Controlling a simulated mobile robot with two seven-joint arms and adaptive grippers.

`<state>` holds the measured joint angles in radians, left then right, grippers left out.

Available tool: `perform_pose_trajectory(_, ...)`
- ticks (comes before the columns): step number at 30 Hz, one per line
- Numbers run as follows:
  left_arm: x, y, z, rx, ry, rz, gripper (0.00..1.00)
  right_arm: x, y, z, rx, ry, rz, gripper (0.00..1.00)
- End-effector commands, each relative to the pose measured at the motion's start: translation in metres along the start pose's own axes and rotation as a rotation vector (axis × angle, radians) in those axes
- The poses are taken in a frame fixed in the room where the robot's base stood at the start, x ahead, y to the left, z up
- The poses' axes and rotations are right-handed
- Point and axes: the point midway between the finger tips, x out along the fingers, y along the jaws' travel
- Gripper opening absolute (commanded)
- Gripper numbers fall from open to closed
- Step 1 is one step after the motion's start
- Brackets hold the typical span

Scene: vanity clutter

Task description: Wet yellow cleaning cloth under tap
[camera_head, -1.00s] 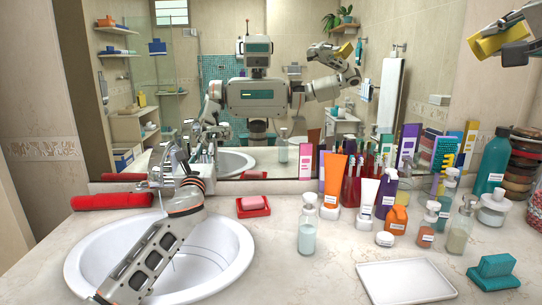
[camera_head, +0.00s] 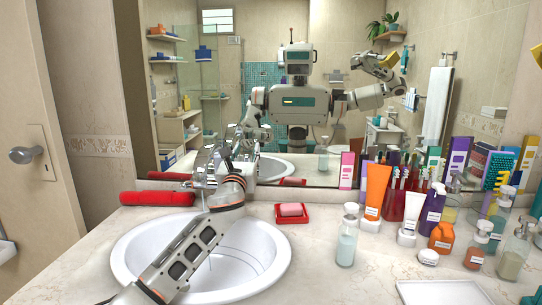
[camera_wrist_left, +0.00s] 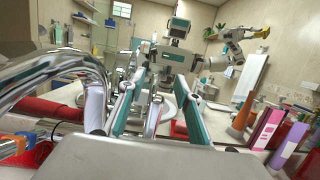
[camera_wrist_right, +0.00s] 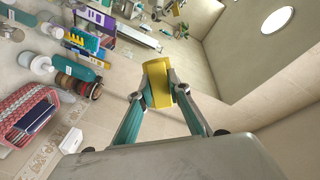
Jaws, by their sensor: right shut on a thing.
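The yellow cleaning cloth (camera_wrist_right: 157,84) is clamped between the fingertips of my right gripper (camera_wrist_right: 158,88) in the right wrist view. In the head view only a sliver of the yellow cloth (camera_head: 538,60) shows at the right edge; it is high above the counter, well away from the sink. My left gripper (camera_head: 210,160) is at the chrome tap (camera_head: 199,196) behind the white sink (camera_head: 284,255). In the left wrist view its fingers (camera_wrist_left: 157,85) are spread apart, with a chrome part between them; contact is unclear. The tap (camera_wrist_left: 55,82) arches close on the left.
A red rolled towel (camera_head: 157,199) lies left of the tap. A soap dish (camera_head: 292,214) sits right of the sink. Several bottles and tubes, including an orange tube (camera_head: 376,190), crowd the right counter. A white tray (camera_head: 440,292) lies in front. The mirror (camera_head: 330,100) stands behind.

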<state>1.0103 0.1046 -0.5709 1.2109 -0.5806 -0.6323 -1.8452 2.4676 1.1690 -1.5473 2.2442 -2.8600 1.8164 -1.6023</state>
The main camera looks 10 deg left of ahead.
Motion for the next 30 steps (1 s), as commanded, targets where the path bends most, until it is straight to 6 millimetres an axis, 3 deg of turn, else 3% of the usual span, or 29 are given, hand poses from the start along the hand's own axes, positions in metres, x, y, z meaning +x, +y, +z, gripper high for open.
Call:
perform_pose_trajectory(6,0.010,0.000,0.044,0.000,-0.006,0.000,0.33,0.000,0.000,0.000,0.000,0.000,-0.001,0.00)
perform_pose_trajectory(12,0.016,0.000,0.072,0.000,-0.004,-0.001,0.33,0.000,0.000,0.000,0.000,0.000,0.000,0.00)
perform_pose_trajectory(25,0.019,0.000,0.083,0.000,-0.002,-0.001,0.33,0.000,0.000,0.000,0.000,0.000,0.000,0.00)
perform_pose_trajectory(29,0.019,-0.003,0.087,0.007,-0.009,-0.007,0.02,0.000,-0.001,-0.001,0.000,0.001,-0.001,0.00)
perform_pose_trajectory(30,0.019,-0.006,0.091,0.014,-0.018,-0.015,0.00,-0.001,-0.001,-0.001,0.000,0.001,-0.001,0.00)
